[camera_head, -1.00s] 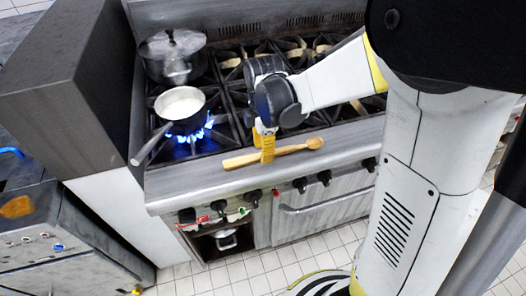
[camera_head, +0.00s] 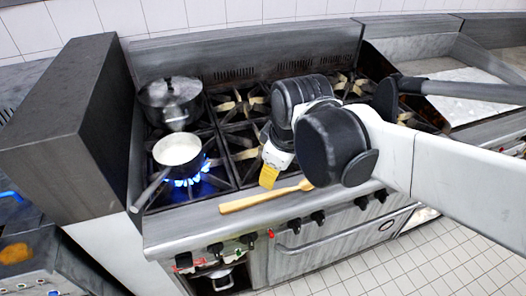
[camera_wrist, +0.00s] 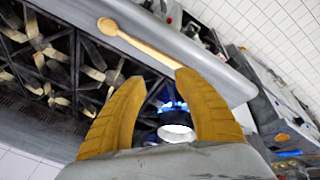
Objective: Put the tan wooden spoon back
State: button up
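The tan wooden spoon (camera_head: 262,198) lies on the front ledge of the stove, its handle end to the left and its bowl to the right in the head view. In the wrist view the spoon (camera_wrist: 143,46) lies past the fingertips, and its handle end is hidden behind the right finger. My gripper (camera_head: 267,180) is just behind and above the spoon in the head view. In the wrist view my gripper (camera_wrist: 160,77) has its two yellow fingers spread apart with nothing between them.
A small pot (camera_head: 178,152) with pale contents sits over a lit blue flame, its handle pointing toward the front. A lidded pot (camera_head: 171,101) stands behind it. Burner grates (camera_head: 243,153) to the right are empty. Control knobs (camera_head: 294,226) line the front.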

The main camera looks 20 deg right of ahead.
jog(key=shift+s+d+r+m+t, duration=0.15)
jog(key=shift+s+m+t, duration=0.4)
jog(key=shift+s+m, duration=0.6)
jog(key=shift+s+d+f+m+t, duration=0.15)
jog(key=shift+s+m+t, duration=0.5)
jog(key=shift+m, duration=0.95)
jog(key=shift+s+d+r+m+t, duration=0.15)
jog(key=shift+s+m+t, duration=0.35)
jog(key=shift+s+m, duration=0.65)
jog(key=shift+w, duration=0.25)
